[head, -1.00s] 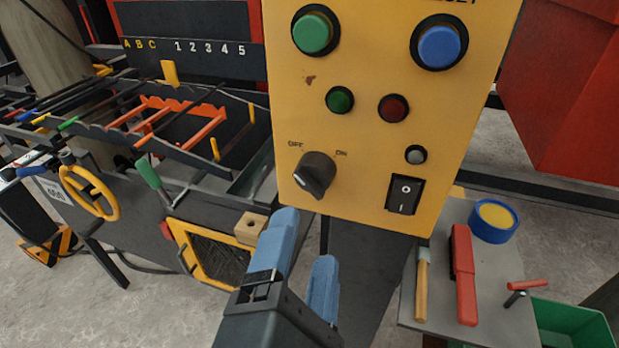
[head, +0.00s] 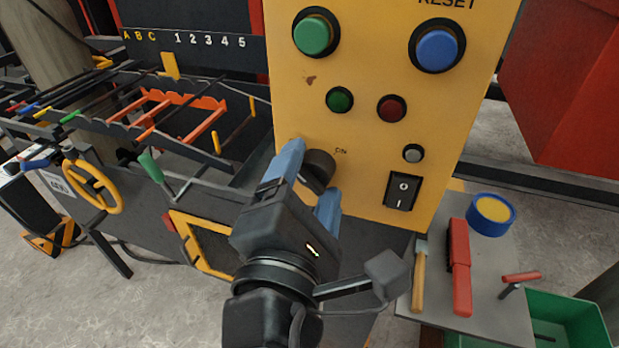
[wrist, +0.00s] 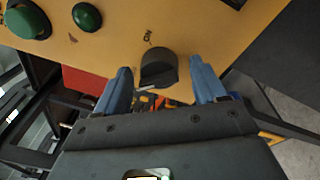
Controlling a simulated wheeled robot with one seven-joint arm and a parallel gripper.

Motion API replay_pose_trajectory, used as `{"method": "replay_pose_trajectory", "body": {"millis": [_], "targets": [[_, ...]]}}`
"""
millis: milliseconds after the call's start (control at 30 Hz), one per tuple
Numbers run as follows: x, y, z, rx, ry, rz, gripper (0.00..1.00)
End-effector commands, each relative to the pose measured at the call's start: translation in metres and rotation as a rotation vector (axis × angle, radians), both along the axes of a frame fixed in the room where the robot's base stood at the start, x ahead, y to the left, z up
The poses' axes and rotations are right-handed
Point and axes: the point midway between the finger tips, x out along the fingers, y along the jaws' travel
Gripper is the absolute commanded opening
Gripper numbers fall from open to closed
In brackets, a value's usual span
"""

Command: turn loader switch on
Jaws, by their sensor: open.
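The loader switch is a black rotary knob (head: 318,168) low on the yellow control panel (head: 370,120). The "ON" label shows to its upper right in the head view, while the "OFF" label is hidden behind my gripper. In the wrist view the knob (wrist: 159,68) sits between my two blue fingers, with a gap on each side. My gripper (head: 308,185) is open around the knob, its fingertips close to the panel. Whether a finger touches the knob cannot be told. The knob's pointer is mostly hidden in the head view.
A grey side table (head: 490,310) with tools stands at lower right. A yellow handwheel (head: 92,187) is at left.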

Motion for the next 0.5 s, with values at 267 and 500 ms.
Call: {"method": "replay_pose_trajectory", "body": {"millis": [267,500], "targets": [[-0.0002,0.0001,-0.0001,0.0,0.0,0.0,0.6],[-0.0004,0.0,-0.0003,0.0,0.0,0.0,0.37]]}}
